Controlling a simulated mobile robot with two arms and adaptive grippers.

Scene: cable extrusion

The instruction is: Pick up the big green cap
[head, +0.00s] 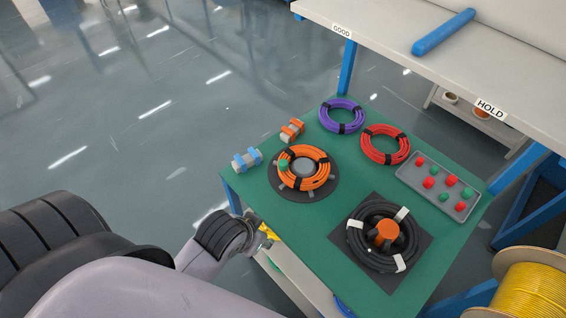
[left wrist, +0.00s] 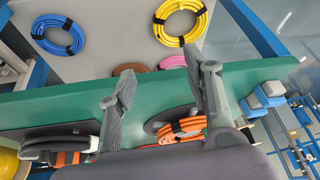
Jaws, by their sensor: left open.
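Several green and red caps lie in a grey tray (head: 402,178) at the right of the green table. The green caps there include one at the tray's right (head: 467,193), one near its middle (head: 443,197) and one near its top (head: 433,168). A rounder green piece (head: 283,164) sits on the left side of the orange coil (head: 318,180). I cannot tell for sure which is the big green cap. My left gripper (head: 264,236) is at the table's front-left edge, far from the tray. In the left wrist view its fingers (left wrist: 168,75) are spread and empty, with no cap visible between them. My right gripper is not in view.
The green table (head: 310,225) also holds purple (head: 332,122), red (head: 371,151) and black (head: 362,252) coils, and orange (head: 291,131) and blue (head: 247,159) clamp-like pieces. A shelf labelled GOOD and HOLD (head: 415,72) stands behind. A yellow cable spool (head: 530,295) is at lower right.

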